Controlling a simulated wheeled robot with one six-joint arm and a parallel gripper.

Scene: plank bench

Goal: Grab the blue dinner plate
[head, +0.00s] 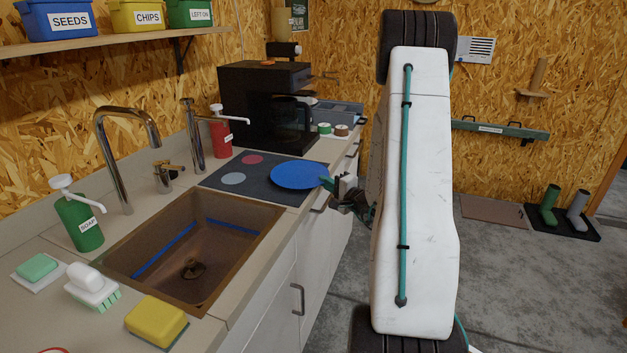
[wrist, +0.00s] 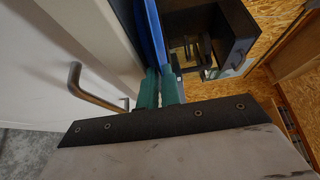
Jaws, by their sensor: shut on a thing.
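The blue dinner plate (head: 298,175) is held roughly level at the front edge of the dark mat (head: 225,182) beside the sink. I cannot tell whether it touches the mat. My gripper (head: 328,184) is shut on the plate's near right rim. In the wrist view the plate (wrist: 154,35) shows edge-on as a blue strip. There the green fingertips of my gripper (wrist: 160,86) close on its rim.
The sink (head: 190,255) is left of the plate. A black coffee machine (head: 265,105) and a red pump bottle (head: 220,135) stand behind it. A green soap bottle (head: 80,222) and a yellow sponge (head: 156,322) are nearer. Cabinet handles (wrist: 95,88) project below the counter.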

